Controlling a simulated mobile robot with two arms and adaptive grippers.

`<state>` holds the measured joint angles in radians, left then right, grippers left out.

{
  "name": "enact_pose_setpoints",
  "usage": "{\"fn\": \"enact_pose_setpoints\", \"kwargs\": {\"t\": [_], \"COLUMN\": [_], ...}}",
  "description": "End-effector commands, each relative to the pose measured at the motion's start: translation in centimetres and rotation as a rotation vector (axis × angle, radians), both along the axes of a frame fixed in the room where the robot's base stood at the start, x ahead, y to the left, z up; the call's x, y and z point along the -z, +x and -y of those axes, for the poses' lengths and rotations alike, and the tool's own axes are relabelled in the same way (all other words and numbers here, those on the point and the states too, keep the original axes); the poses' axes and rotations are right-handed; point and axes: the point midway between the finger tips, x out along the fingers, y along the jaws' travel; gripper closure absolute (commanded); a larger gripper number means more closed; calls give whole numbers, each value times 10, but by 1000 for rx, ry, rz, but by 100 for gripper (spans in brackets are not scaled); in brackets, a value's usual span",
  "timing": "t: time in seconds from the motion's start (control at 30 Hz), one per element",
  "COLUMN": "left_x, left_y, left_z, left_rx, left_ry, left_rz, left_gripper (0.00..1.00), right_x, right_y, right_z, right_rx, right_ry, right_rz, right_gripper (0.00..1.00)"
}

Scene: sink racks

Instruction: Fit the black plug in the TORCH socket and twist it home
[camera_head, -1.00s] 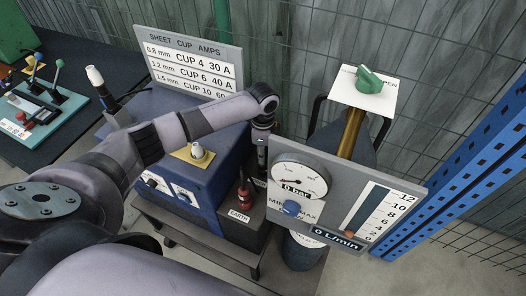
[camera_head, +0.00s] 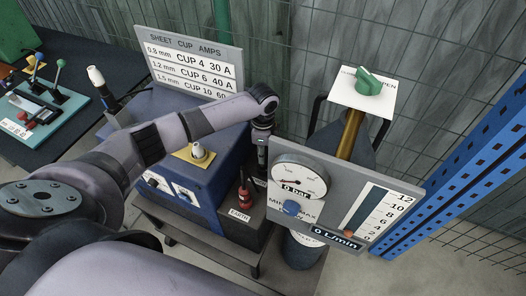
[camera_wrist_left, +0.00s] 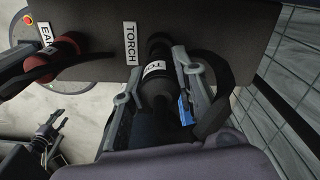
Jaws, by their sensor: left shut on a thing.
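The black plug (camera_wrist_left: 155,88) with a white label shows in the left wrist view, its front end against the dark panel (camera_wrist_left: 95,25) beside the white TORCH label (camera_wrist_left: 131,41). My left gripper (camera_wrist_left: 160,66) is shut on it, one finger on each side. The socket is hidden behind the plug, so I cannot tell how deep it sits or how far it is turned. In the head view my left gripper (camera_head: 262,157) reaches down at the blue machine's right end; the plug is hard to make out there. My right gripper (camera_wrist_left: 48,135) shows low in the left wrist view, open and empty.
A red plug (camera_wrist_left: 45,60) sits at the EARTH label (camera_wrist_left: 47,35), left of the TORCH label. A gauge board (camera_head: 345,195) stands close to the right of my left gripper. A green knob (camera_head: 368,83) sits above it. The blue machine (camera_head: 185,170) lies under my left arm.

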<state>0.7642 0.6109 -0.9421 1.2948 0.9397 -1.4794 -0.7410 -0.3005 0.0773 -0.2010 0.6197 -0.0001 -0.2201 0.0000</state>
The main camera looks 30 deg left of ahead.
Motion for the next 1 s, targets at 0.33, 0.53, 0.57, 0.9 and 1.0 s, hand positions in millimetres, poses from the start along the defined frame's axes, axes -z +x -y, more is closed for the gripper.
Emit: {"fn": "enact_pose_setpoints", "kwargs": {"t": [0.33, 0.53, 0.57, 0.9, 1.0], "left_x": [-2, 0, 0, 0, -1], "left_y": [0, 0, 0, 0, 0], "left_z": [0, 0, 0, 0, 0], "left_rx": [0, 0, 1, 0, 0], "left_ry": [-1, -1, -1, -1, 0], "left_rz": [0, 0, 0, 0, 0], "left_gripper": [100, 100, 100, 100, 100], "right_x": [-6, -7, -7, -7, -8], "right_y": [0, 0, 0, 1, 1], "right_z": [3, 4, 4, 4, 4], "right_rx": [-1, -1, -1, 0, 0], "right_ry": [-3, -4, -5, -5, -5], "right_rz": [1, 1, 1, 1, 1], "right_gripper": [60, 60, 60, 60, 60]}}
